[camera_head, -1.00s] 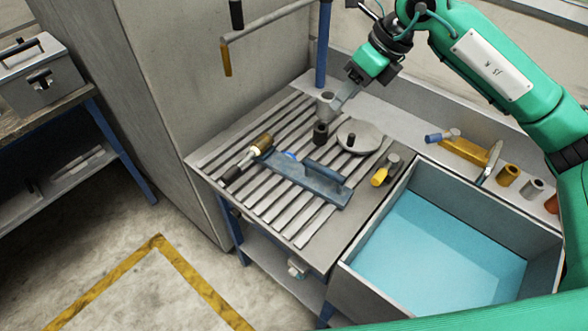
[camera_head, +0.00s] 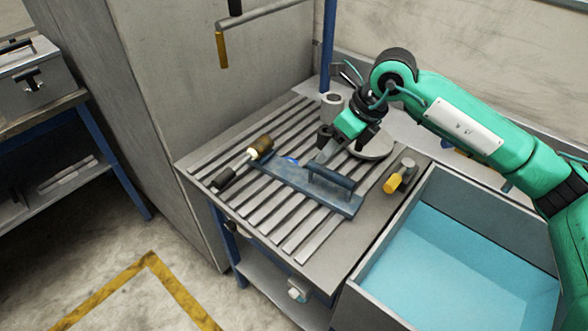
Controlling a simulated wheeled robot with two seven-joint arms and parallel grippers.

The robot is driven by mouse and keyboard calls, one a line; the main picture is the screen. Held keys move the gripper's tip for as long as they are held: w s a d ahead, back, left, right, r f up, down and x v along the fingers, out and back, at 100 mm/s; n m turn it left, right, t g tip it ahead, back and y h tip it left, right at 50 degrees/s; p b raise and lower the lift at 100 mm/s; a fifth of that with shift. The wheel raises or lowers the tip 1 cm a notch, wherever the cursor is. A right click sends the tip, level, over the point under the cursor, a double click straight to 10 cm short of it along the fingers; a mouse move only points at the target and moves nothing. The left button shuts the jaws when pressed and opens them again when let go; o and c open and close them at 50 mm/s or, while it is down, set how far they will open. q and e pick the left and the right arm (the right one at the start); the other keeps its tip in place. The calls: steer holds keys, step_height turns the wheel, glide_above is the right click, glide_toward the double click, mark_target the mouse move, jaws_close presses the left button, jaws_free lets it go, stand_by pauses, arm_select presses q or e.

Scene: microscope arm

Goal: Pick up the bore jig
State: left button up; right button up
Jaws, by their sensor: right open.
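A blue-grey plate with a raised bar handle, which I take to be the bore jig (camera_head: 285,175), lies flat on the slatted bench top. Its handle (camera_head: 331,177) stands at its right end. My right gripper (camera_head: 318,162) comes in from the upper right and is open. My left gripper is not in view.
A tool with brown and black grips (camera_head: 243,163) lies left of the plate. A yellow-ended part (camera_head: 393,183) and a blue-floored basin (camera_head: 455,255) are at right.

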mark_target(319, 165)
steer(key=shift+x, duration=1)
steer(key=shift+a+f+p, duration=0.15)
steer(key=shift+f+p, duration=0.3)
steer(key=shift+f, duration=0.05)
steer(key=p+x, duration=0.1)
steer(key=x, duration=0.2)
steer(key=shift+f, duration=0.4)
steer(key=shift+w+a+f, duration=0.1)
steer(key=shift+a+f, duration=0.05)
steer(key=shift+f, duration=0.2)
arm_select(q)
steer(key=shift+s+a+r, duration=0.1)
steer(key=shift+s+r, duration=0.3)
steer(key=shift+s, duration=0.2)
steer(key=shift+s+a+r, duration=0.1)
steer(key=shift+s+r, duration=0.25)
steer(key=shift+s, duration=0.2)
arm_select(e)
steer(key=shift+c, duration=0.2)
jaws_close()
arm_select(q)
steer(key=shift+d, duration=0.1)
arm_select(e)
steer(key=shift+w+r, duration=0.1)
steer(key=shift+r, duration=0.05)
